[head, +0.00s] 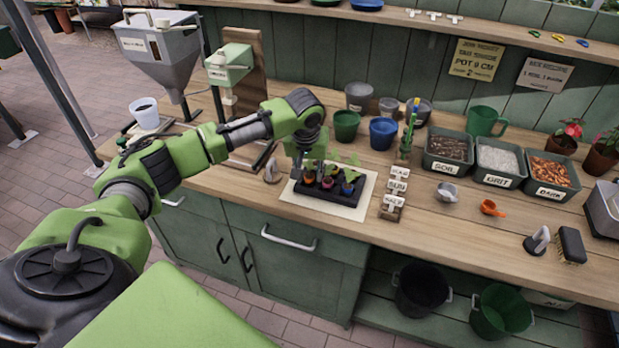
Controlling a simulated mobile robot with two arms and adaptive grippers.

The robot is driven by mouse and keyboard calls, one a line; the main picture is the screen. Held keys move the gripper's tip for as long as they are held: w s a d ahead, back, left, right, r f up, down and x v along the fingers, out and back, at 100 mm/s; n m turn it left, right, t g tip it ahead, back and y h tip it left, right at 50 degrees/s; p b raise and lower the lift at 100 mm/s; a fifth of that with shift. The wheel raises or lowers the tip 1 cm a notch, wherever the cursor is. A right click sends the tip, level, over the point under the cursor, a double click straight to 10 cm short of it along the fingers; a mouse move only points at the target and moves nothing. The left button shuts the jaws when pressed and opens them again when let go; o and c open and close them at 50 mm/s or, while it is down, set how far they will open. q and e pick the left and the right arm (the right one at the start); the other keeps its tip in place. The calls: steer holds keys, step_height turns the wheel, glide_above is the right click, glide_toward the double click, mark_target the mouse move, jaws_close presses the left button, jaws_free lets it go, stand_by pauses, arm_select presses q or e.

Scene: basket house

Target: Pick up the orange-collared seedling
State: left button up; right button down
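The black seedling tray (301,190) lies on a cream mat (290,199) near the front of the bench. It holds several small seedlings with coloured collars. The orange-collared seedling (309,178) appears at the tray's left front corner. A pink-collared one (327,182) and a blue-collared one (348,188) stand to its right. My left gripper (298,168) points down at the tray's left end, just beside or above the orange-collared seedling. Its fingers are small and partly lost among the leaves, so I cannot tell whether it touches anything. My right gripper is out of view.
White label blocks (398,187) stand right of the mat. Green and blue pots (383,132) stand behind it. Bins of soil (447,150), grit (497,162) and bark (551,174) line the right. A grey hopper (160,50) stands left. Bare wood lies along the bench's front edge.

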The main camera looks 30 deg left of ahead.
arm_select(q)
steer(key=shift+w+a+f, duration=0.1)
steer(key=shift+w+f, duration=0.1)
steer(key=shift+f, duration=0.5)
steer(key=c, duration=0.7)
